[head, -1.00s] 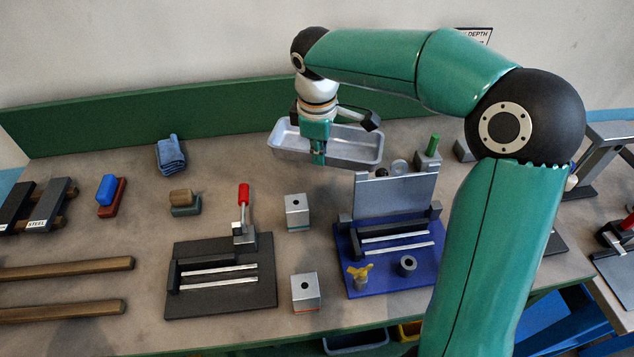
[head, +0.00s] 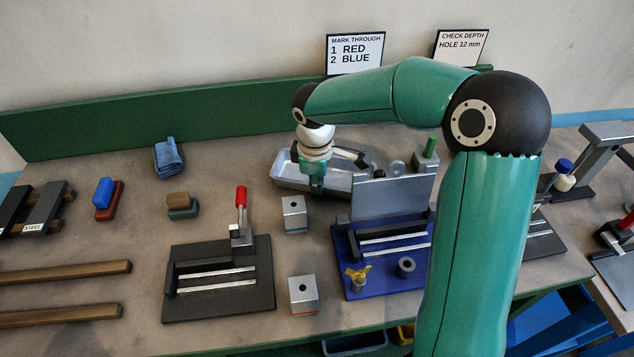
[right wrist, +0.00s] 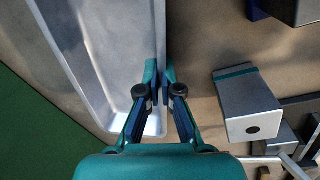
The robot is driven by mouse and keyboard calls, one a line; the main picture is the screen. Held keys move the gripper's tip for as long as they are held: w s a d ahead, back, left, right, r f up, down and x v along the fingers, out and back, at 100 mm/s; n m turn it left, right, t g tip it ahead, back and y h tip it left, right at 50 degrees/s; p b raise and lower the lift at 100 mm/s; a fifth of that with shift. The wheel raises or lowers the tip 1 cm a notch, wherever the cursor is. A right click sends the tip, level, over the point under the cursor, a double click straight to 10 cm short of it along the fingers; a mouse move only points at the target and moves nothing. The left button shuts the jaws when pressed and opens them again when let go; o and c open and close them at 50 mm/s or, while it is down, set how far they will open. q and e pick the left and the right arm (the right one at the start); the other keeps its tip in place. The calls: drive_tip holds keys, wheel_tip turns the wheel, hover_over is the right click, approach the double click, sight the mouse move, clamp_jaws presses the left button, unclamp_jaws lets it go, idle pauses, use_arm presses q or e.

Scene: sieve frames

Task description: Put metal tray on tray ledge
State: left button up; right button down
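The metal tray (head: 290,178) is a shallow silver pan at the back of the bench, behind the blue fixture. My right gripper (head: 316,188) is at its front long side. In the right wrist view, the tray (right wrist: 105,45) fills the upper left, and my gripper (right wrist: 159,82) has its two fingers closed on the tray's side wall, one on each side. The tray sits low, at or just above the bench; I cannot tell whether it touches. The upright grey plate hides its front right part. I cannot make out a distinct tray ledge. My left gripper is not in view.
The blue fixture (head: 358,290) with its upright grey plate (head: 392,197) stands right in front of the tray. A grey block with a hole (head: 294,213) is close to the gripper. A green back rail (head: 150,121) runs behind. A blue cloth (head: 168,157) lies left.

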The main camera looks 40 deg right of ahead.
drive_tip(key=c, duration=1.8)
unclamp_jaws()
drive_tip(key=shift+f, duration=0.1)
drive_tip(key=shift+c, duration=0.2)
drive_tip(key=o, duration=0.5)
